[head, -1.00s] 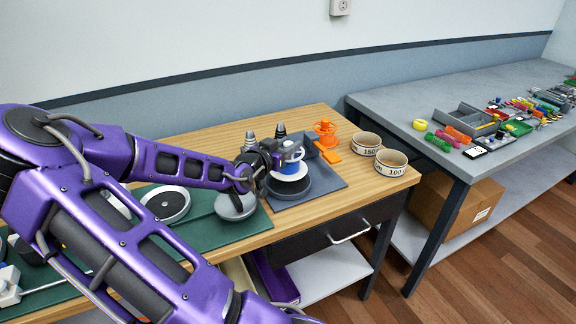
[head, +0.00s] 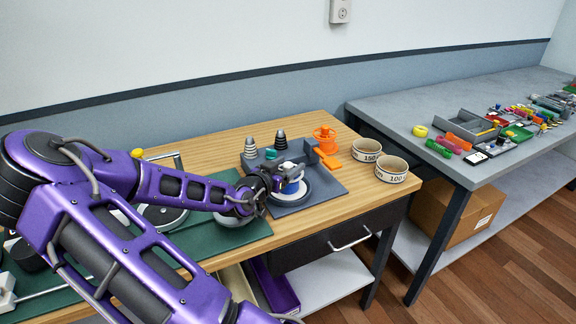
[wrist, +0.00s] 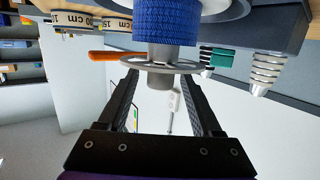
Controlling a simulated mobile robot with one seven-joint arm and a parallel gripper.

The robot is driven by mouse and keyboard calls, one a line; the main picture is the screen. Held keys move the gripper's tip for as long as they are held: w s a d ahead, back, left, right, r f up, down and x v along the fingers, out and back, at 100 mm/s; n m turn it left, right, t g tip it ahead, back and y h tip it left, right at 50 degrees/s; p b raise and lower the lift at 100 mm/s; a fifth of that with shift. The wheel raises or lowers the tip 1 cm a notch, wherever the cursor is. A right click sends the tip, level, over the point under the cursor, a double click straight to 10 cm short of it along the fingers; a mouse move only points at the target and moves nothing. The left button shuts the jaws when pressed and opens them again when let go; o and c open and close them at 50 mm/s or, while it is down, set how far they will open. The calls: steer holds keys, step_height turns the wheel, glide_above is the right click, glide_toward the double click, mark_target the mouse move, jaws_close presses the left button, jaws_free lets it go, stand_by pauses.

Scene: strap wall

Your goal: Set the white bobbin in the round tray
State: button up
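The white bobbin (head: 291,187), wound with blue, stands upright over the pale middle of a dark-rimmed round tray (head: 313,195). In the wrist view, which is upside down, I see its blue winding (wrist: 168,22), a greyish end flange and a short hub stub (wrist: 158,80). The pale tray surface (wrist: 208,12) lies just beyond the winding; full contact is hard to confirm. My gripper (wrist: 160,76) is at the bobbin's top end. Its two dark fingers stand apart with gaps beside the stub. In the head view my gripper (head: 278,182) partly hides the bobbin.
A second table (head: 400,110) holds many small parts.

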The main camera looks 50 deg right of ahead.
steer(key=shift+r, duration=0.1)
steer(key=shift+r, duration=0.15)
steer(key=p+v, duration=0.2)
steer(key=v, duration=1)
steer(key=shift+w, duration=0.1)
